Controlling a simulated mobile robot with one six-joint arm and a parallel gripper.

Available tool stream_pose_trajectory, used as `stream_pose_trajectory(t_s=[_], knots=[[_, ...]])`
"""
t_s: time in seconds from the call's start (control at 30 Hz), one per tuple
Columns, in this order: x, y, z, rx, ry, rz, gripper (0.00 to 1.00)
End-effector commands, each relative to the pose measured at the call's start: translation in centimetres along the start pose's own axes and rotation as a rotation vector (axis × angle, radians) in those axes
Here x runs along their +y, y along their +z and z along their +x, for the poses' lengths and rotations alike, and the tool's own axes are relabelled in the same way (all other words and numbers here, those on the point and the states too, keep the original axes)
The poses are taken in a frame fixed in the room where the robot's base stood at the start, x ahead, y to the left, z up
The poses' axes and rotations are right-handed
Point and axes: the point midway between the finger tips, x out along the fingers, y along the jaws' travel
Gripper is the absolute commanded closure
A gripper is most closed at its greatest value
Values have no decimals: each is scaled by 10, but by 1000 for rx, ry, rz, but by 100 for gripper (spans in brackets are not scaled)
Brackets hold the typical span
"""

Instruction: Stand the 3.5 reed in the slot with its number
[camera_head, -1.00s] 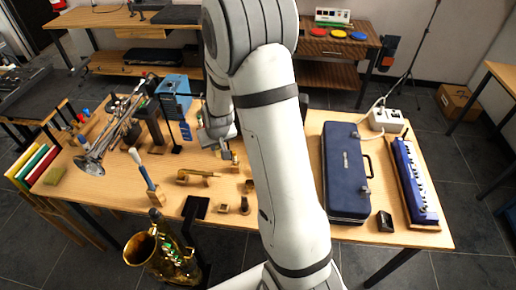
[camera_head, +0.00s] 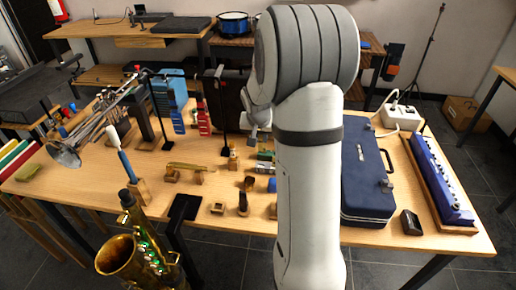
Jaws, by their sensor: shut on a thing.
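My gripper (camera_head: 254,133) shows only in small part, above the middle of the table at the left edge of my arm. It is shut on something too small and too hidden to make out. I cannot pick out the 3.5 reed or read any slot number from here. Several small wooden and brass pieces, such as a wooden block (camera_head: 217,208), stand on the table below and left of my gripper. A red upright piece (camera_head: 203,118) and a blue upright rack (camera_head: 170,95) stand further back to the left. My arm hides the table's middle right.
A blue case (camera_head: 367,185) and a blue keyboard-like instrument (camera_head: 440,182) lie on the right. A black stand (camera_head: 223,120) rises left of my gripper. Bare tabletop (camera_head: 90,180) shows at the left.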

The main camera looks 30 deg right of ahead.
Motion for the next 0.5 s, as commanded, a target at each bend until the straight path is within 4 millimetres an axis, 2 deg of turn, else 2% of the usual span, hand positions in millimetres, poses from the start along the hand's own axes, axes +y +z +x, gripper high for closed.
stream_pose_trajectory(t_s=[0.27,0.5], knots=[[2,4,11,0,5,10,100],[2,13,33,0,4,7,100]])
